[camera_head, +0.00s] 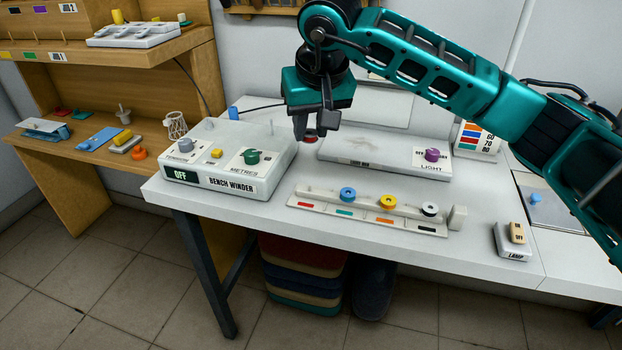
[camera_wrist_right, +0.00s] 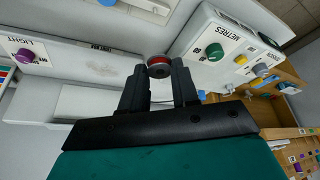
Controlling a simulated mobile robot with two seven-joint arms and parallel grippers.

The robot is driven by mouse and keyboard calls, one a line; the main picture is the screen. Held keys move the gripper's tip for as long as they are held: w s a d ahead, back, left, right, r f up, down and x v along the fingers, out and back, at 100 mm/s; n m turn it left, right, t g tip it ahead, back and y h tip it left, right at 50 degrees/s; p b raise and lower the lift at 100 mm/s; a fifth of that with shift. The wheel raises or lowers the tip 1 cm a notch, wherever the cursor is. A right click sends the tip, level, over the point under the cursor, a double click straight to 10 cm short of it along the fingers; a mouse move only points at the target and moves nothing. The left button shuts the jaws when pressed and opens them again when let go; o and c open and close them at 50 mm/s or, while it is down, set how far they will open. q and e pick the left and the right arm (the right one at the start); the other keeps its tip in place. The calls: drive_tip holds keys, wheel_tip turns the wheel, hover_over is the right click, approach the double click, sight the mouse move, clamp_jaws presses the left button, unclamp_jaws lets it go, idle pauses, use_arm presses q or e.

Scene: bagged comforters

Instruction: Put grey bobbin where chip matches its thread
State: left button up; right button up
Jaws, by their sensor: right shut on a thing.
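My right gripper (camera_head: 314,125) is above the bench, near the right back corner of the bench winder. It is shut on the grey bobbin, whose red thread (camera_wrist_right: 159,68) shows between the fingertips in the right wrist view. In the head view the fingers partly hide the bobbin (camera_head: 310,139). A pale rack (camera_head: 327,209) on the bench carries red (camera_head: 306,205), teal (camera_head: 344,212), orange (camera_head: 385,220) and black (camera_head: 427,229) chips. Blue (camera_head: 348,194), yellow (camera_head: 388,201) and white (camera_head: 430,209) bobbins sit behind the teal, orange and black chips. No bobbin sits behind the red chip. My left gripper is out of view.
The bench winder (camera_head: 222,188) stands left of the rack. A light box (camera_head: 375,162) with a purple knob (camera_head: 432,155) lies behind the rack. A lamp switch (camera_head: 513,240) is at the right front. Bare bench surrounds the rack's front.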

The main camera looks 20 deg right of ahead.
drive_tip(key=b, duration=0.2)
hover_over(311, 193)
wheel_tip(311, 193, down, 10)
drive_tip(key=shift+r, duration=0.1)
drive_tip(key=shift+f, duration=0.45)
drive_tip(key=shift+f+b, duration=0.25)
drive_tip(key=shift+b, duration=0.1)
drive_tip(key=o, duration=1)
